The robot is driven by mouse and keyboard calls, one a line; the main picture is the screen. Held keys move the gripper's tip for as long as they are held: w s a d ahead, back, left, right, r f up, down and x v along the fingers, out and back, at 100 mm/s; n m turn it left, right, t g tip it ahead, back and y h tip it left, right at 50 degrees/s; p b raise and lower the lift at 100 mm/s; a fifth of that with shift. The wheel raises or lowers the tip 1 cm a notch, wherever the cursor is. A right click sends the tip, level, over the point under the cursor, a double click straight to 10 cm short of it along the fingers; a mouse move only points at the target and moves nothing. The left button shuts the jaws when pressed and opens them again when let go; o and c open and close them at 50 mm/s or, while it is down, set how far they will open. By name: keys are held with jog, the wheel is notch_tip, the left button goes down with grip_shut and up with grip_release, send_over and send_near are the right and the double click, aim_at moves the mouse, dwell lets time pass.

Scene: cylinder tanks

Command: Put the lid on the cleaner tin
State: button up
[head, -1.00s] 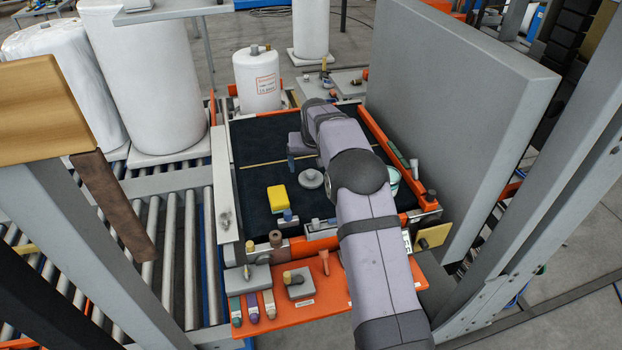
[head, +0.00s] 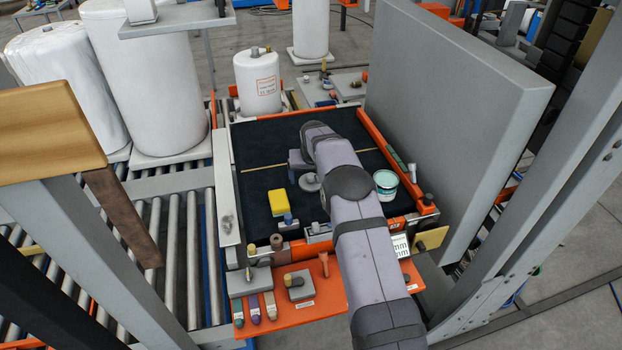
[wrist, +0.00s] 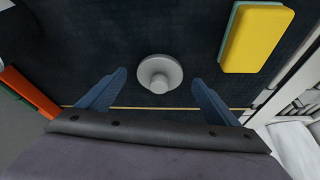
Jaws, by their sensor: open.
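The lid, a grey disc with a round knob, lies on the dark mat; it shows in the head view (head: 309,184) and knob up in the wrist view (wrist: 160,73). The cleaner tin (head: 385,188), a white tub with a teal band, stands on the mat right of my arm. My gripper is open and empty above the mat, close to the lid. In the wrist view its two blue fingers (wrist: 158,88) are spread, with the lid centred just beyond their tips. In the head view my arm hides part of the gripper.
A yellow sponge (head: 283,203) with a green side lies left of the lid; it also shows in the wrist view (wrist: 256,37). Small fittings line the mat's near edge. An orange rail (head: 384,140) and a tall grey panel (head: 455,120) bound the right side. The mat's far left is clear.

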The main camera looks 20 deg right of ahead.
jog(key=shift+x, duration=0.85)
jog(key=c, duration=1.1)
jog(key=shift+c, duration=0.2)
jog(key=shift+r, duration=0.1)
